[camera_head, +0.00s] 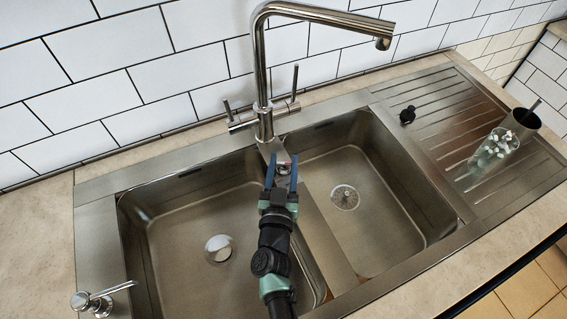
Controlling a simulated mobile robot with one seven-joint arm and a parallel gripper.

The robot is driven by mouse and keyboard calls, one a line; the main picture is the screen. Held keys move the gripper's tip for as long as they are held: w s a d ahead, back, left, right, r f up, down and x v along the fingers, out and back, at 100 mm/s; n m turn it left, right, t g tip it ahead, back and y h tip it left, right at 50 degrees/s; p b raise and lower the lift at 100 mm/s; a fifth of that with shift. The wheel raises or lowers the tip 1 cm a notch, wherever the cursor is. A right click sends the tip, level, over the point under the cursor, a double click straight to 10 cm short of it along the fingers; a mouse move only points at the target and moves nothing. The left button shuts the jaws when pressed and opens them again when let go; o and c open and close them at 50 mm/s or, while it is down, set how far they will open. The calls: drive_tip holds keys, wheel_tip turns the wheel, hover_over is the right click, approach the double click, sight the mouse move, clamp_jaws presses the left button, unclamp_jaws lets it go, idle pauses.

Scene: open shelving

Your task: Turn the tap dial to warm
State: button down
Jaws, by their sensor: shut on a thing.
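A chrome tap (264,118) stands behind the sink, its tall spout bent over to the right. A handle (295,80) points up on its right side. A shorter lever (227,107) tilts up on its left side. My gripper (282,162) is low in front of the tap's base, over the divider between the bowls. Its blue fingers are closed around a small grey part, which is mostly hidden between them. I cannot tell whether this part is the tap dial. No warm marking can be made out.
The left bowl (165,235) and right bowl (395,200) look empty. The ribbed drainboard (440,95) holds a small black item (407,114), a glass with pale pieces (496,150) and a dark cup (523,120). A soap pump (100,302) stands front left. White tiles back the tap.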

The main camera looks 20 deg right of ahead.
drive_tip(key=shift+r+h+p, duration=0.15)
drive_tip(key=shift+h+p, duration=0.15)
drive_tip(key=shift+p, duration=0.2)
drive_tip(key=shift+w+a+m+g+h+p, duration=0.1)
drive_tip(key=shift+a+m+g+h+p, duration=0.05)
drive_tip(key=shift+m+g+h+p, duration=0.9)
drive_tip(key=shift+w+a+m+g+h, duration=0.1)
drive_tip(key=shift+m+g+h, duration=0.7)
drive_tip(key=shift+h, duration=0.25)
drive_tip(key=shift+f+m+g+h+b, duration=0.35)
drive_tip(key=shift+m+g+h+b, duration=0.2)
drive_tip(key=shift+m+g+h, duration=0.45)
drive_tip(key=m+g+b, duration=0.1)
drive_tip(key=m+g+h+b, duration=0.1)
drive_tip(key=g+b, duration=0.1)
drive_tip(key=m+g+h+b, duration=0.1)
drive_tip(key=g+b, duration=0.1)
drive_tip(key=shift+f, duration=0.25)
drive_tip(key=m+g+b, duration=0.2)
drive_tip(key=g+b, duration=0.1)
drive_tip(key=b, duration=0.2)
drive_tip(key=shift+r+m+h, duration=0.15)
drive_tip(key=shift+m+h, duration=0.1)
drive_tip(key=shift+h, duration=0.15)
drive_tip(key=shift+r+g+b, duration=0.1)
drive_tip(key=shift+g+b, duration=0.35)
drive_tip(key=shift+b, duration=0.05)
drive_tip(key=shift+r+m+g, duration=0.2)
drive_tip(key=shift+m+g, duration=0.1)
drive_tip(key=shift+m, duration=0.1)
